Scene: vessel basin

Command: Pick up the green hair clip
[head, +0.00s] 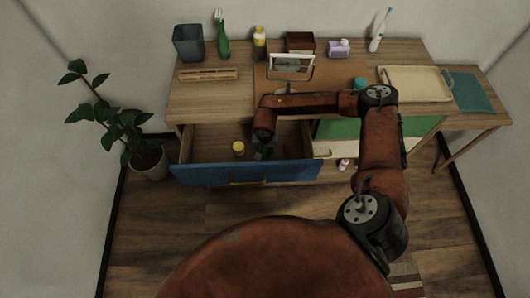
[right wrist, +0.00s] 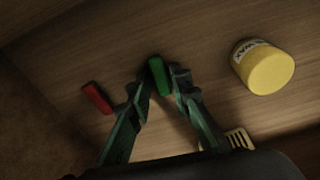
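The green hair clip (right wrist: 159,76) lies on the wooden drawer floor in the right wrist view, near the tips of my right gripper's fingers. My right gripper (right wrist: 160,84) is reaching down inside the open drawer. Its fingers are apart and the clip sits at the gap between their tips; I cannot tell whether they touch it. In the head view my right gripper (head: 264,151) is over the drawer, and the clip cannot be made out there. My left gripper is not in view.
The open drawer (head: 246,172) has a blue front. Inside are a yellow wax jar (right wrist: 266,68), a red clip (right wrist: 97,97) left of the fingers, and a pale slotted object (right wrist: 239,139). A potted plant (head: 148,158) stands left of the cabinet.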

